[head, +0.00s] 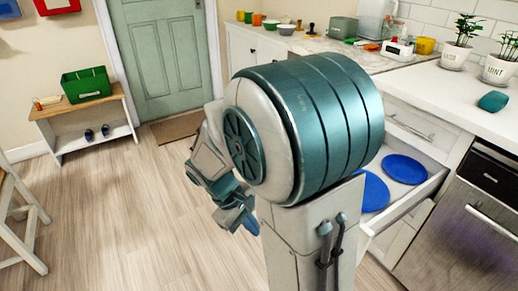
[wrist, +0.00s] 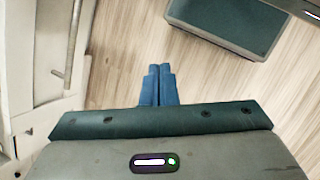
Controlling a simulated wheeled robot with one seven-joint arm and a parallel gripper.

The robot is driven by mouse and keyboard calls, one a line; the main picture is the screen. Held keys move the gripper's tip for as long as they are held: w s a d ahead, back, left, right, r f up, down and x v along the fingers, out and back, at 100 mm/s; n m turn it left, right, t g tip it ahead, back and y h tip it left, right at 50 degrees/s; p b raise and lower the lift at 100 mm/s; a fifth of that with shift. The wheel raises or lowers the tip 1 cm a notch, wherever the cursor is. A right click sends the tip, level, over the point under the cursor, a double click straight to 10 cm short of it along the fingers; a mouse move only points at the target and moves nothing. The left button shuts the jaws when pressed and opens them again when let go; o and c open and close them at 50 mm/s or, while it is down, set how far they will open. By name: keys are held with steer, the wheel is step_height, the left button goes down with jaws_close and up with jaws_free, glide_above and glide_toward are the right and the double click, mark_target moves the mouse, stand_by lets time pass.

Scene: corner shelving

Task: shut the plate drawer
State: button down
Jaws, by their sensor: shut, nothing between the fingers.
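The plate drawer (head: 418,196) stands open at the right in the head view, below the white counter. Two blue plates (head: 405,168) show inside it. My arm hides its left part and most of its front. My gripper (head: 242,222) is left of the drawer in the head view, out over the floor and apart from it. In the wrist view the blue fingers of my gripper (wrist: 160,68) are together with nothing between them. A pale panel with a long bar handle (wrist: 70,45) is at the left of the wrist view; I cannot tell whether it is the plate drawer's front.
A closed drawer (head: 410,118) is above the plate drawer. A dark-fronted appliance (head: 455,235) stands to the right. Potted plants (head: 458,42) and small kitchen items are on the counter. A bench with a green crate (head: 87,84) is far left.

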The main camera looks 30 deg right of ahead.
steer(key=w+d+n+t+h+p, duration=0.35)
steer(key=w+n+h+p, duration=0.55)
steer(key=w+n+h, duration=0.6)
steer(key=w+d+f+m+y+b, duration=0.1)
steer(key=w+d, duration=0.1)
steer(key=d, duration=1.1)
steer(key=shift+d, duration=0.2)
steer(key=shift+w+t, duration=0.15)
steer(key=shift+t, duration=0.3)
